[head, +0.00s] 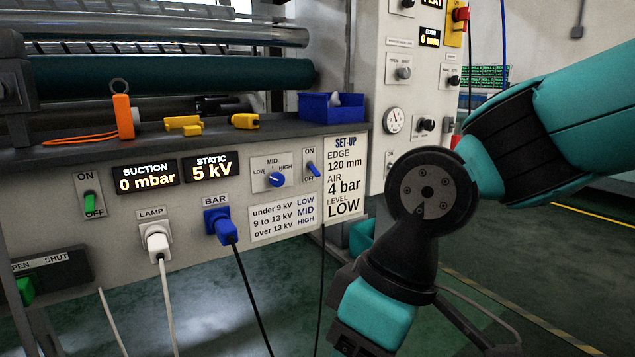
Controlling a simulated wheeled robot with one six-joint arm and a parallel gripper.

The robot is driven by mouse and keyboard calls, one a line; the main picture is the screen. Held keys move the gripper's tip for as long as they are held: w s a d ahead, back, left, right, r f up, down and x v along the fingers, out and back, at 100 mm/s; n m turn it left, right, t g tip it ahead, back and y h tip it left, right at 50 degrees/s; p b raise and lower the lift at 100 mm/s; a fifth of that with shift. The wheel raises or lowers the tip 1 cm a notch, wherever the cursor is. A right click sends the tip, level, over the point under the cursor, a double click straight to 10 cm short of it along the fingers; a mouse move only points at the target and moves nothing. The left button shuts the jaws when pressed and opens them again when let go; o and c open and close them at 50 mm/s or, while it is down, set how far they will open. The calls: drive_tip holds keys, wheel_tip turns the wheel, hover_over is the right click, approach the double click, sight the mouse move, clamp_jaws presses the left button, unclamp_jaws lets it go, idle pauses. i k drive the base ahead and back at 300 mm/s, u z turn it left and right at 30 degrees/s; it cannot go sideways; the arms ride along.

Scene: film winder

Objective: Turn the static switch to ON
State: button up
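The static display (211,167) on the grey front panel reads 5 kV. To its right, a small switch with a blue lever (313,169) sits on a plate marked ON at the top. I take it as the static switch, by its blue colour and its place. Its lever slants down and to the right, away from the ON mark; the lower label is too small to read surely. My arm stands to the right of the panel, its visible links well apart from the switch. My gripper is out of the picture.
A blue knob (277,179) marked MID and HIGH sits left of the switch. A green-lever switch (89,203) is at far left. A white plug (158,243) and blue plug (220,226) trail cables. A blue bin (331,108) stands on the ledge above.

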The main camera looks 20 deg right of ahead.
sight(315, 172)
drive_tip(key=z, duration=0.1)
drive_tip(key=k, duration=0.2)
drive_tip(key=z, duration=0.05)
drive_tip(key=i, duration=0.8)
drive_tip(key=z, duration=0.7)
